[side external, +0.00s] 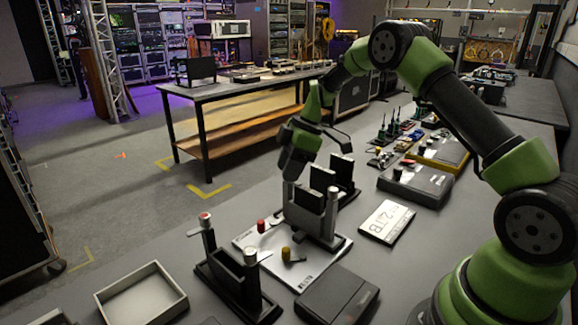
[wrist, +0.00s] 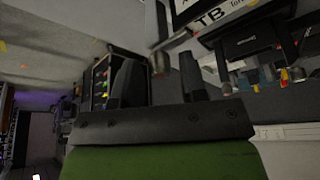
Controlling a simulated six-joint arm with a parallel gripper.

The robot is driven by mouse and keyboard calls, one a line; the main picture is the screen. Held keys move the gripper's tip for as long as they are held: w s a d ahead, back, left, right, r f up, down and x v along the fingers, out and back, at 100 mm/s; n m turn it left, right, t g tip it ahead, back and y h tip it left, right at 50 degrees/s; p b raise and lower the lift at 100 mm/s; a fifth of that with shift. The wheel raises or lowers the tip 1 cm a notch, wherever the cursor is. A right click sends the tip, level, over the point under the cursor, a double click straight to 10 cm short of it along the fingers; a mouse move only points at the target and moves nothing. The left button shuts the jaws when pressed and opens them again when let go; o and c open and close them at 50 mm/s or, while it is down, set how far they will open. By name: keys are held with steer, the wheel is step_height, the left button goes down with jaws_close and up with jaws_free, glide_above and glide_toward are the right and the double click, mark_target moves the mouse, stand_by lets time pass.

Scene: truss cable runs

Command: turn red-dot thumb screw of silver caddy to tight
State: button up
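The silver caddy (side external: 326,238) stands on the table in the side view, with a silver post at each side and black upright pieces between them. My gripper (side external: 291,172) points down over its left post (side external: 289,194). In the wrist view my gripper (wrist: 158,75) has its two dark fingers apart. A silver knob-like part with a bar (wrist: 160,62) shows in the gap between them, and I cannot tell whether they touch it. No red dot is visible on the silver caddy; my gripper may hide it.
A black caddy (side external: 237,288) with a red-topped screw (side external: 205,217) stands in front. Nearby are a white sheet (side external: 313,272) with red and yellow-brown knobs, a grey tray (side external: 140,294), a dark box (side external: 338,296) and a "2TB" label card (side external: 387,221). More devices line the table behind.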

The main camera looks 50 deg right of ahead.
steer(key=shift+o, duration=0.3)
steer(key=shift+r, duration=0.15)
steer(key=v, duration=0.9)
steer(key=shift+s+d+r, duration=0.2)
steer(key=shift+r, duration=0.1)
